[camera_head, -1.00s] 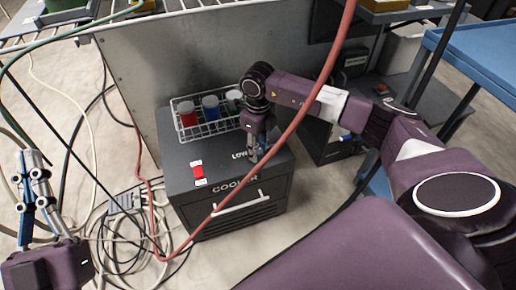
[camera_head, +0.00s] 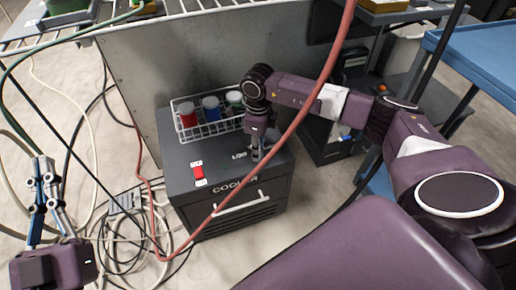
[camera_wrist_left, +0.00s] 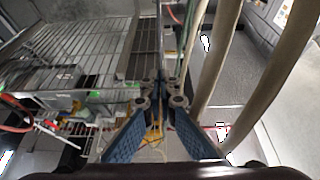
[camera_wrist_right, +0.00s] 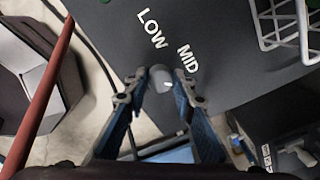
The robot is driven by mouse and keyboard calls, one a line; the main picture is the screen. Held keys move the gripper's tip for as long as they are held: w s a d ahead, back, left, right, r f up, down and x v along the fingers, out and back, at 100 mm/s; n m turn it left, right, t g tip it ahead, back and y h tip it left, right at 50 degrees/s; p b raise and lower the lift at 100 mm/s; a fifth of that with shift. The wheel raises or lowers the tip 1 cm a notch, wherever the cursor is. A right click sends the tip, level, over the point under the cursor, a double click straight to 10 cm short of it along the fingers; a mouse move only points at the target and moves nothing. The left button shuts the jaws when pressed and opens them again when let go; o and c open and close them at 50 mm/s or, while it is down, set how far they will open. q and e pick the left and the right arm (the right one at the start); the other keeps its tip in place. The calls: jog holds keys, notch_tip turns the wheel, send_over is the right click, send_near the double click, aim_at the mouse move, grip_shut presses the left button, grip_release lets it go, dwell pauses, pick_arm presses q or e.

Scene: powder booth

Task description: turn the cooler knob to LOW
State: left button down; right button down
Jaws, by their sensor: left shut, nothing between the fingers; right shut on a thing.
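The dark grey cooler (camera_head: 222,181) stands on the floor with its lettered front toward me. Its grey knob (camera_wrist_right: 163,78) is on the top, near the LOW and MID lettering, and shows a small white mark. My right gripper (camera_head: 257,156) points down at the cooler top. In the right wrist view its fingertips (camera_wrist_right: 158,84) are shut on the knob, one on each side. In the head view the gripper mostly hides the knob and partly covers the lettering. My left gripper (camera_head: 43,172) is shut and empty, left of the cooler; its fingers also show in the left wrist view (camera_wrist_left: 161,98).
A white wire basket (camera_head: 222,128) with red, blue and green-lidded jars sits at the back of the cooler top. A red switch (camera_head: 198,172) is at the front left. A red hose (camera_head: 300,115) hangs across the view. Tangled cables (camera_head: 135,225) lie left of the cooler.

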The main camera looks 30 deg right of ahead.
jog(key=shift+n, duration=1)
jog(key=n, duration=0.2)
jog(key=shift+n, duration=0.4)
jog(key=n, duration=0.3)
jog(key=shift+n, duration=1.2)
jog(key=n, duration=0.3)
jog(key=shift+n, duration=1.2)
jog(key=n, duration=0.3)
pick_arm(q)
jog(key=shift+s+r+t, duration=0.2)
jog(key=shift+r+t, duration=0.1)
jog(key=shift+r, duration=0.2)
pick_arm(e)
jog(key=shift+n, duration=0.7)
